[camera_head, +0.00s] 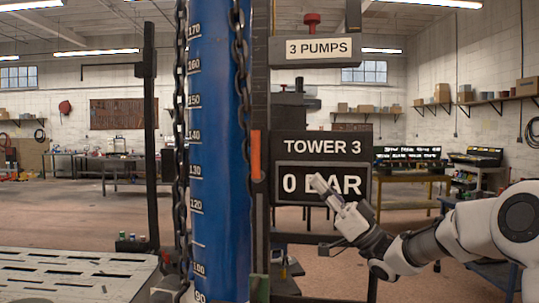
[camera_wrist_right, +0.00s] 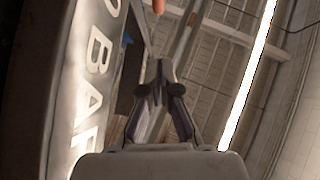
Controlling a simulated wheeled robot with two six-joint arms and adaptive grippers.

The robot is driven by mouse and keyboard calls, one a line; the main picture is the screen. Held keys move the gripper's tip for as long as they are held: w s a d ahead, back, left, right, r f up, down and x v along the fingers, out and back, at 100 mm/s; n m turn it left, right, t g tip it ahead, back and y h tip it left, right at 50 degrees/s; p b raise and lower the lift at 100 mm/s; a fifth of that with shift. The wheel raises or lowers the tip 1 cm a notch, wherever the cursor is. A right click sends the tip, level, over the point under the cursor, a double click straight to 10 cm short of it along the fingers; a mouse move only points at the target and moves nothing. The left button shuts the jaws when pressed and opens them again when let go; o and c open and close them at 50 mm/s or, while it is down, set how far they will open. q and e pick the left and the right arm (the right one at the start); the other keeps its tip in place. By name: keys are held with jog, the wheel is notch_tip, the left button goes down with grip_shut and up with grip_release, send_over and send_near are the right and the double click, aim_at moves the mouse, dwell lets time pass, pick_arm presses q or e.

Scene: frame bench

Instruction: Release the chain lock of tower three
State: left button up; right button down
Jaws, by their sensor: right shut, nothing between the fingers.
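Tower three is a blue column (camera_head: 220,130) with a white number scale, standing left of centre in the head view. One dark chain (camera_head: 181,110) hangs along its left side and another chain (camera_head: 241,80) along its right side. My right gripper (camera_head: 318,184) is shut and empty in front of the "TOWER 3" display (camera_head: 322,148), which reads "0 BAR". The gripper fingers (camera_wrist_right: 160,75) are together in the wrist view. My left gripper is out of view.
A "3 PUMPS" sign (camera_head: 318,49) with a red knob (camera_head: 312,20) is above the display. A slotted metal table (camera_head: 75,272) is at the lower left. Benches and shelves line the far walls. An orange tip (camera_wrist_right: 158,6) shows at the wrist view's top edge.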

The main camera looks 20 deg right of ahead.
aim_at(258, 154)
jog(key=w+a+r+p, duration=0.2)
jog(key=a, duration=0.1)
jog(key=w+a+r+p, duration=0.1)
jog(key=w+a+r, duration=0.1)
jog(key=w+a+r+p, duration=0.2)
jog(key=w+a, duration=0.1)
jog(key=shift+w+a+r+p, duration=0.1)
jog(key=shift+a+r+p, duration=0.2)
jog(key=shift+a+r, duration=0.1)
jog(key=shift+d, duration=0.1)
